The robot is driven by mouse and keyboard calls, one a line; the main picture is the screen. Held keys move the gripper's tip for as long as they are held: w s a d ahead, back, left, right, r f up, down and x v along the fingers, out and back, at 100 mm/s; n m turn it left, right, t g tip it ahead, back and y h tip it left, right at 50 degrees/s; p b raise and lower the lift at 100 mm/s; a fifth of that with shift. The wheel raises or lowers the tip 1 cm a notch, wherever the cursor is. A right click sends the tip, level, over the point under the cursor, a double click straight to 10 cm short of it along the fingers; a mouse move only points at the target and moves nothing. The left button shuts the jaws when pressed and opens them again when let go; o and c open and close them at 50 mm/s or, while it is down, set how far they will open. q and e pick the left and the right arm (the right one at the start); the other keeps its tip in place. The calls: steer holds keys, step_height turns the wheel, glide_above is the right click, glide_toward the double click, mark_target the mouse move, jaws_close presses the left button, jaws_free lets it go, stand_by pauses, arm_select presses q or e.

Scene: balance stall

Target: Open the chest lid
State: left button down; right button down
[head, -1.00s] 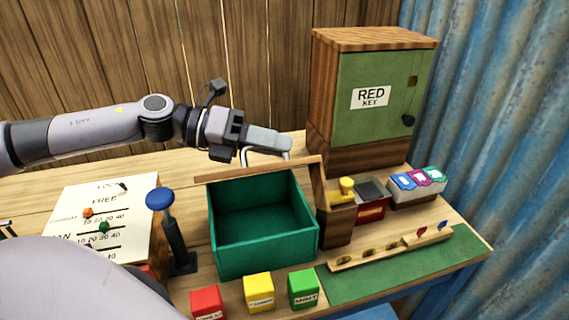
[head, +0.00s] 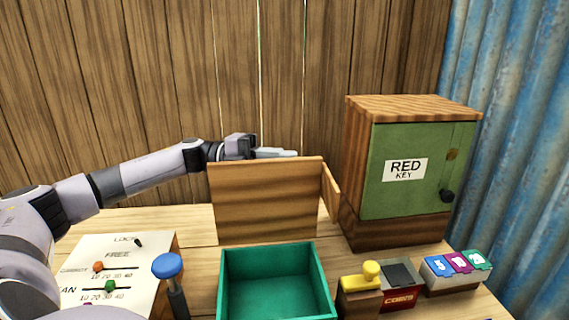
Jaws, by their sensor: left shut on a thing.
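The chest is a green open-topped box (head: 230,300), low in the middle of the head view. Its inside shows and looks empty. Its wooden lid (head: 265,205) stands raised, about upright, along the back of the box, with a short side board at its right end. My left gripper (head: 275,153) is at the lid's top edge, on the far side. It is shut on the lid's handle, which is mostly hidden behind the lid now. My right gripper is not in view.
A green-doored cabinet (head: 418,185) marked RED KEY stands at the back right. A yellow-knobbed block (head: 362,300) and colored cards (head: 458,262) are right of the chest. A blue-topped post (head: 167,266) and a slider board (head: 115,262) are at left. A plank wall is behind.

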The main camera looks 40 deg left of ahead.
arm_select(q)
steer(key=shift+w+a+n, duration=0.3)
steer(key=shift+w+a, duration=0.15)
steer(key=shift+a, duration=0.05)
steer(key=shift+w+a+f, duration=0.3)
steer(key=shift+w+a, duration=0.1)
steer(key=shift+a, duration=0.1)
steer(key=c, duration=1.2)
jaws_free()
steer(key=shift+o, duration=0.2)
steer(key=b+v, duration=0.2)
steer(key=v, duration=0.5)
steer(key=shift+a+f, duration=0.1)
steer(key=shift+a, duration=0.05)
